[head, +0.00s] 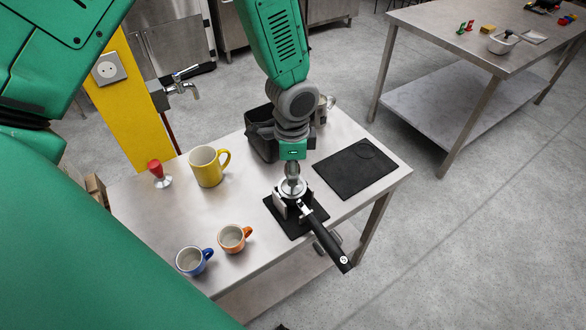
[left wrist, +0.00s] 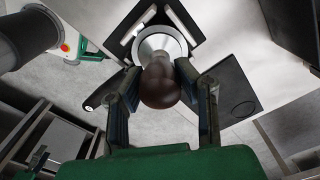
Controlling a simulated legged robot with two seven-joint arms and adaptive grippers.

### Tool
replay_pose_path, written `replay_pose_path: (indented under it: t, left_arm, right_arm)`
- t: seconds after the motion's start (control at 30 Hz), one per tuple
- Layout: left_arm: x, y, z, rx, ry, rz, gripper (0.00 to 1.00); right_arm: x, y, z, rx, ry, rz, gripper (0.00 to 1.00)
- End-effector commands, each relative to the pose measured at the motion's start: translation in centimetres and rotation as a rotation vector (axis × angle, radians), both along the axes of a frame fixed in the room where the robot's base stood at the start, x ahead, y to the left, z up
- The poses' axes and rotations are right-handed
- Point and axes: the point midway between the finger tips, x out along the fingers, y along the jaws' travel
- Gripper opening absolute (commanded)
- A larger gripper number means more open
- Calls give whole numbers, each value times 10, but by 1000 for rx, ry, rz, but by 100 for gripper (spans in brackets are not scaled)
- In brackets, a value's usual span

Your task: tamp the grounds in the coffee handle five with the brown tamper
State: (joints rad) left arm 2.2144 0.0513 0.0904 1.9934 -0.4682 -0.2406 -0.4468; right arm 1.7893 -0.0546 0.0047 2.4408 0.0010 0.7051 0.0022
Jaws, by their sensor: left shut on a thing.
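The coffee handle (head: 325,237) rests in a metal stand on a small black mat (head: 277,212). Its black grip points to the front right and has a small white round mark at the end, too small to read. My left gripper (head: 292,166) is directly over its metal basket, pointing down. In the left wrist view the gripper (left wrist: 160,92) is shut on the brown tamper (left wrist: 160,85), one finger on each side of its knob. A silver round (left wrist: 160,44) shows beneath the knob. I cannot tell how deep the tamper base sits, and the grounds are hidden. My right gripper is not in view.
A red-handled tamper (head: 158,173), a yellow mug (head: 207,168), an orange cup (head: 233,238) and a blue cup (head: 192,260) stand left on the steel table (head: 150,215). A black container (head: 262,145) stands behind my gripper; a larger black mat (head: 352,172) lies right.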

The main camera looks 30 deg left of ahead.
Motion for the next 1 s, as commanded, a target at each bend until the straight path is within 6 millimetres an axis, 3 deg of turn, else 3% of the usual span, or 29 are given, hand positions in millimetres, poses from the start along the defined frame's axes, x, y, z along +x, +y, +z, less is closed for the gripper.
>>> replay_pose_path:
  t: [1.0]
  left_arm:
    - [0, 0, -1, 0, 0, 0, 0]
  right_arm:
    - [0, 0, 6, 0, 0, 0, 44]
